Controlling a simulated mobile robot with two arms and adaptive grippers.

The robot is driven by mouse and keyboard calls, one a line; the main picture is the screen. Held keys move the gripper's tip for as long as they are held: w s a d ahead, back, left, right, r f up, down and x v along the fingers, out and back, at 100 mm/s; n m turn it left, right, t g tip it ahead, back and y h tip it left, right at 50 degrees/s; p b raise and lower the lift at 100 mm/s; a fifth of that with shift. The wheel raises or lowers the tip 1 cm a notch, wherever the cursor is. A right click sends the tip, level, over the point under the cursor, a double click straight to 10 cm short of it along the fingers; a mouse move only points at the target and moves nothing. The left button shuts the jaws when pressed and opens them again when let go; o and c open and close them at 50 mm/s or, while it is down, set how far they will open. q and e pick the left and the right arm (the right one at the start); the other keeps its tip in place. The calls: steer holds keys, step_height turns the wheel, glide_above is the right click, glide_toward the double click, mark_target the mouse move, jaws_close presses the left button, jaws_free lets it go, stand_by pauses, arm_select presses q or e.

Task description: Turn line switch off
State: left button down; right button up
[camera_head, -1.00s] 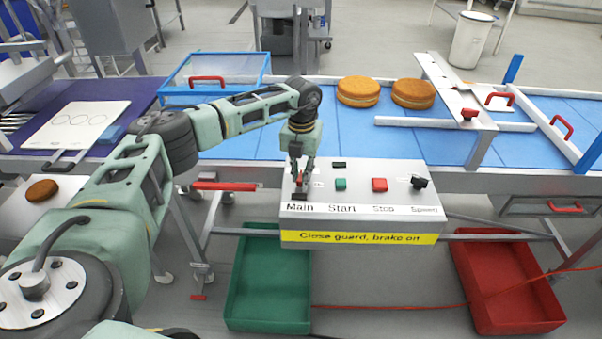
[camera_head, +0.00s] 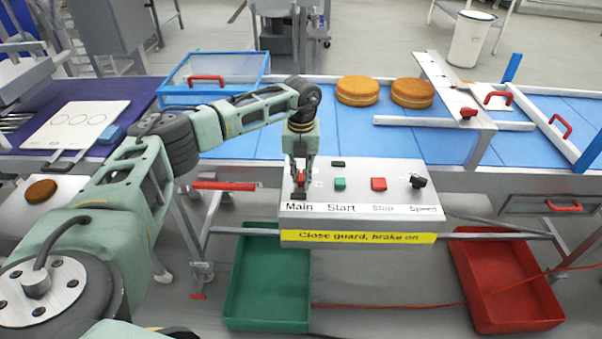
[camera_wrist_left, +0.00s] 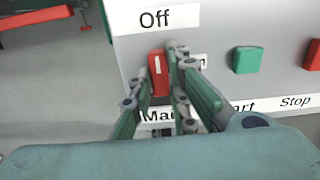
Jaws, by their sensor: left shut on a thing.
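The red main switch (camera_wrist_left: 157,73), with a white line on its face, sits on the grey control box (camera_head: 345,213) above the label "Main". In the left wrist view the line runs roughly up and down, with an "Off" label (camera_wrist_left: 155,18) above it. My left gripper (camera_head: 300,188) points down over the box's left end. It is shut on the switch, with one finger on each side, as the left wrist view (camera_wrist_left: 162,90) shows. In the head view the fingers partly hide the switch. My right gripper is not in view.
A green start button (camera_head: 340,184), a red stop button (camera_head: 379,184) and a black speed knob (camera_head: 418,181) sit to the right on the box. Behind is a blue conveyor (camera_head: 300,90) with two filled rounds (camera_head: 358,91). A green crate (camera_head: 235,290) and red crate (camera_head: 550,300) stand below.

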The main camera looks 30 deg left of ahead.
mark_target(301, 175)
arm_select(q)
steer(key=c, duration=1.7)
jaws_free()
steer(key=shift+r, duration=0.1)
step_height(301, 175, up, 12)
